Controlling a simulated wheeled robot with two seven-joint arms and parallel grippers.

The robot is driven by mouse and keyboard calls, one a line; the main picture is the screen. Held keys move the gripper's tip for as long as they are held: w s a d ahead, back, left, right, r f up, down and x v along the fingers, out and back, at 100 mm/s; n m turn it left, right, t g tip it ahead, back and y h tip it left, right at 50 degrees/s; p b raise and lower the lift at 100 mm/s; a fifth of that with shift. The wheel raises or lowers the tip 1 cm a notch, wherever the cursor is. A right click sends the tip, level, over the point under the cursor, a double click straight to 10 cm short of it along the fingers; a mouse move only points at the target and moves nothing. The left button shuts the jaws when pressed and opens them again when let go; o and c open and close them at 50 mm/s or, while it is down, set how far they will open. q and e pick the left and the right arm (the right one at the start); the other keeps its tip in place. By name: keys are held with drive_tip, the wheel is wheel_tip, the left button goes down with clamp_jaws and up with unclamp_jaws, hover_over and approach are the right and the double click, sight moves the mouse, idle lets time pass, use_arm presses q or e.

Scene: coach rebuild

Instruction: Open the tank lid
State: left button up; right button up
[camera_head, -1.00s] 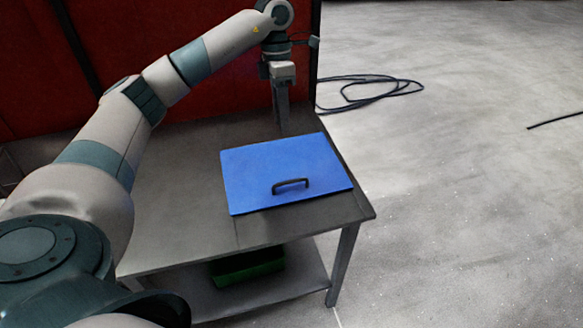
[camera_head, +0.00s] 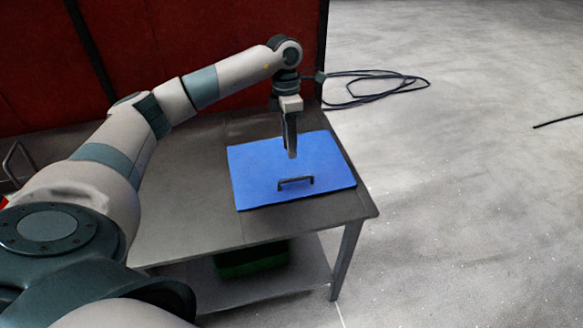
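The blue tank lid (camera_head: 258,182) lies flat on the grey table, closed. Its dark bar handle (camera_head: 296,181) stands near the lid's front edge. My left gripper (camera_head: 291,154) points down over the lid, behind the handle and apart from it in the picture. Its fingers are seen nearly edge-on, so I cannot tell whether they are open or shut. Nothing shows between them. The tank under the lid is hidden. My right gripper is not in view.
The grey table (camera_head: 190,225) has bare top left of the lid. A green crate (camera_head: 250,262) sits on its lower shelf. A red wall (camera_head: 190,40) stands behind. A black cable (camera_head: 375,88) lies on the open floor at right.

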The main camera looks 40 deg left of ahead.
use_arm(q)
drive_tip(key=p, duration=0.2)
hover_over(292, 186)
drive_tip(key=f, duration=0.8)
drive_tip(key=shift+a, duration=0.2)
drive_tip(key=shift+d+f, duration=0.1)
drive_tip(key=shift+f, duration=0.5)
clamp_jaws()
